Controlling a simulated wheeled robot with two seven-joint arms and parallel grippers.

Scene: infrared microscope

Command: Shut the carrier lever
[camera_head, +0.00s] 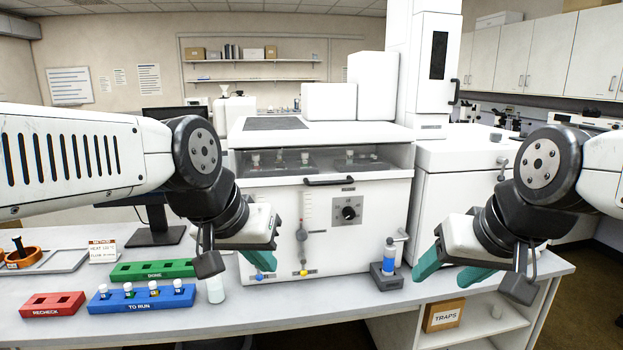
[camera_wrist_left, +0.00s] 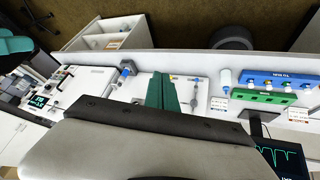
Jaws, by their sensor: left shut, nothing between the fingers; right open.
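The white instrument (camera_head: 385,215) stands on the bench with a windowed top and a dial (camera_head: 348,210). On its lower front a grey lever-like fitting (camera_head: 302,234) hangs below a vertical tube, with a yellow-tipped part (camera_head: 303,272) beneath. It also shows in the left wrist view (camera_wrist_left: 195,103). I cannot read which fitting is the carrier lever. My left gripper (camera_head: 262,260) is shut and empty, left of the fitting and apart from it in the picture; its teal fingers show in the wrist view (camera_wrist_left: 160,92). A small blue-tipped part (camera_head: 259,276) shows just below them. My right gripper (camera_head: 450,268) is open and empty.
Blue TO RUN (camera_head: 140,302), green DONE (camera_head: 150,270) and red RECHECK (camera_head: 52,304) racks lie at left. A pale jar (camera_head: 215,290) stands near my left gripper. The bench's front middle is clear.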

